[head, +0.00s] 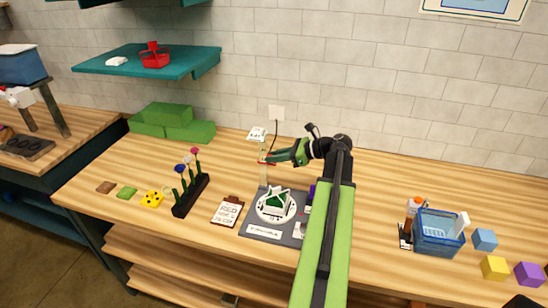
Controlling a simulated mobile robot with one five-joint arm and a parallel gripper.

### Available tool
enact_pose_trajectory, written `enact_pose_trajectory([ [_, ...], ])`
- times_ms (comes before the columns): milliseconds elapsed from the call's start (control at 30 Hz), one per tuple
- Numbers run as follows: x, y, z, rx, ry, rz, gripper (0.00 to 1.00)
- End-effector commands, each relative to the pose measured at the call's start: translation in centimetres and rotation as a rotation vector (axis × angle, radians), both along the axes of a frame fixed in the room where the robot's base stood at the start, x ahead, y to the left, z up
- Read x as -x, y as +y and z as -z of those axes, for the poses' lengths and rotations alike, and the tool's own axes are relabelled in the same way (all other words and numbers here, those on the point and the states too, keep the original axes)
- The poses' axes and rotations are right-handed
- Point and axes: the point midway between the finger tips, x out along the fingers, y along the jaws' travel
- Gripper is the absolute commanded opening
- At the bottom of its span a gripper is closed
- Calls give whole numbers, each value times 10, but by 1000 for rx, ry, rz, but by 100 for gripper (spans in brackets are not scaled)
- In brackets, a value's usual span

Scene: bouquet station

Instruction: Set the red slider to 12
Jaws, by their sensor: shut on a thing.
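A pale upright gauge post (263,173) stands behind a dark grey board (262,224) on the wooden bench. The red slider (262,162) shows as a small red piece on the upper part of the post. My gripper (269,158) reaches in from the right at the same height, and its jaws are shut on the red slider. The jaw tips hide part of the slider. The scale marks are too small to read, so I cannot tell the slider's value.
A white round dish (277,204) with a green and white piece sits on the board. A clipboard (228,211) and a black flower rack (190,195) stand to the left. A blue basket (437,234) is at the right. Bare bench (390,185) lies right of my arm.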

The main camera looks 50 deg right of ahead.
Motion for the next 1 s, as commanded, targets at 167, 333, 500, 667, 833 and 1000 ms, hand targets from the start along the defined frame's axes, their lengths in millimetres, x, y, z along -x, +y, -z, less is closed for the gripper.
enact_pose_trajectory([
  [167,1,0,6,2,6,-2,0],
  [333,1,1,6,2,7,-3,22],
  [500,1,0,5,1,4,-1,38],
  [667,1,0,5,1,3,-1,38],
  [833,6,-3,0,0,2,1,38],
  [1000,34,-19,-17,1,2,4,38],
])
